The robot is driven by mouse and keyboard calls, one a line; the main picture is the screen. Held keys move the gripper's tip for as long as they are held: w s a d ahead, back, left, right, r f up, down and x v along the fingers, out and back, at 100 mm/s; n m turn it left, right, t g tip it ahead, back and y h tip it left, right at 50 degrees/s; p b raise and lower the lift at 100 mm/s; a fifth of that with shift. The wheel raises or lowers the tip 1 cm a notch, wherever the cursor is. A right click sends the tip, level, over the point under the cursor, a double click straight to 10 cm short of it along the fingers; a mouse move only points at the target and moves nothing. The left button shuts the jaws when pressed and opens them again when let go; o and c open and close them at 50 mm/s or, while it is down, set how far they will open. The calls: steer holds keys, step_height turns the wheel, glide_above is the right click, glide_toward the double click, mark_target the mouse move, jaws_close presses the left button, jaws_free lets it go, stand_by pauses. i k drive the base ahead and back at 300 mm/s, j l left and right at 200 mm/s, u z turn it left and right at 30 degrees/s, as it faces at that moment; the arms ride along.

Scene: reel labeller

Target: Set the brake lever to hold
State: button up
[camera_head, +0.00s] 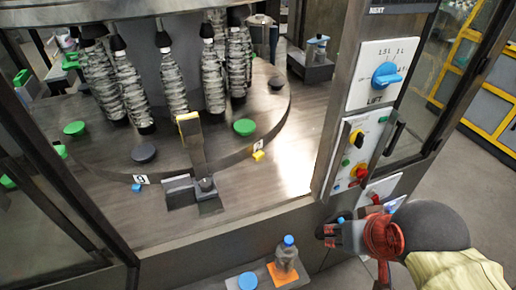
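A grey lever (194,147) with a yellow end (187,117) stands nearly upright at the front edge of the round turntable. It appears to be the brake lever, but I can read no hold mark beside it. Its foot meets a grey metal bracket (179,193) on the deck. My gripper (325,236) is at the lower right, in front of the machine's front edge and below the control panel. It points left and is well apart from the lever. Its fingers are small and dark, and I cannot tell whether they are open or shut.
The turntable (205,142) carries several wrapped bottles and loose caps. The control panel (362,130) has a blue LIFT knob (386,75). A capped bottle (286,253) stands on an orange pad in front. A door frame (62,185) crosses the left.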

mark_target(372, 194)
steer(key=i+l+z, duration=0.15)
steer(key=z, duration=0.7)
